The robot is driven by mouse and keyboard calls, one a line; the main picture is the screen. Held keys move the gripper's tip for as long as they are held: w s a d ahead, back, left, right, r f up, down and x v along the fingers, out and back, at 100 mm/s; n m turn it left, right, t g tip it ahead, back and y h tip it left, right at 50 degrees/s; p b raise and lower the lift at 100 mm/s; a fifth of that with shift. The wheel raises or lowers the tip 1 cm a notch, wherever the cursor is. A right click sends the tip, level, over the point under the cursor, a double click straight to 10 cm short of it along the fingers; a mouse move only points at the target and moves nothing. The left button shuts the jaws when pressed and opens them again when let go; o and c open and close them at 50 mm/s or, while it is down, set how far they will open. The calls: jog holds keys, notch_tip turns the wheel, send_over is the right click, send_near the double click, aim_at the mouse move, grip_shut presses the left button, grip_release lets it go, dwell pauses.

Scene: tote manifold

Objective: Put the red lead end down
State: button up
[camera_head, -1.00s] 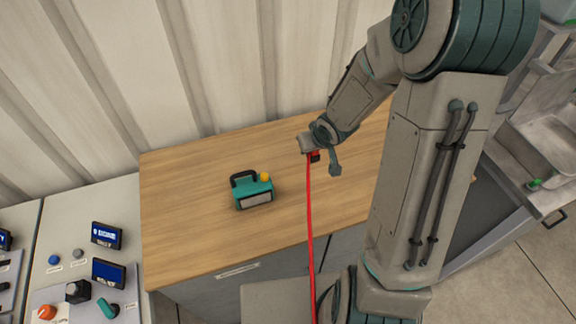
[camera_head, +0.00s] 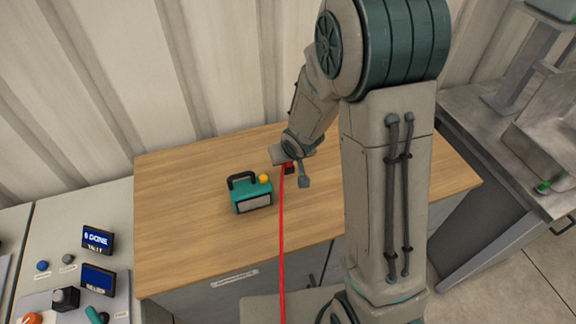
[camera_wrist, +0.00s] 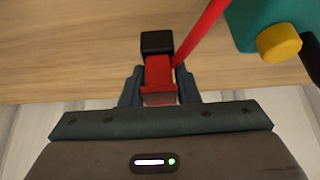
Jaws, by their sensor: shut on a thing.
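My gripper (camera_wrist: 160,92) is shut on the red lead end (camera_wrist: 158,72), a small red block with a black tip, seen in the wrist view between my fingers. In the head view the red lead end (camera_head: 288,168) shows just below my gripper (camera_head: 289,163), over the wooden table (camera_head: 190,245). I cannot tell whether it touches the table top. The red lead (camera_head: 282,240) runs from it down past the table's front edge. In the wrist view the lead (camera_wrist: 203,30) goes off to the upper right.
A teal device (camera_head: 250,195) with a black handle and a yellow knob (camera_head: 264,179) stands on the table just left of my gripper. A control panel with screens (camera_head: 97,240) is at the lower left. The table's left part is clear.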

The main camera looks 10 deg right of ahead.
aim_at(287, 165)
jog(key=shift+f, duration=1.6)
jog(key=shift+f+b, duration=0.2)
jog(key=shift+b, duration=0.1)
jog(key=o, duration=1)
jog(key=shift+r, duration=0.1)
jog(key=shift+r, duration=0.1)
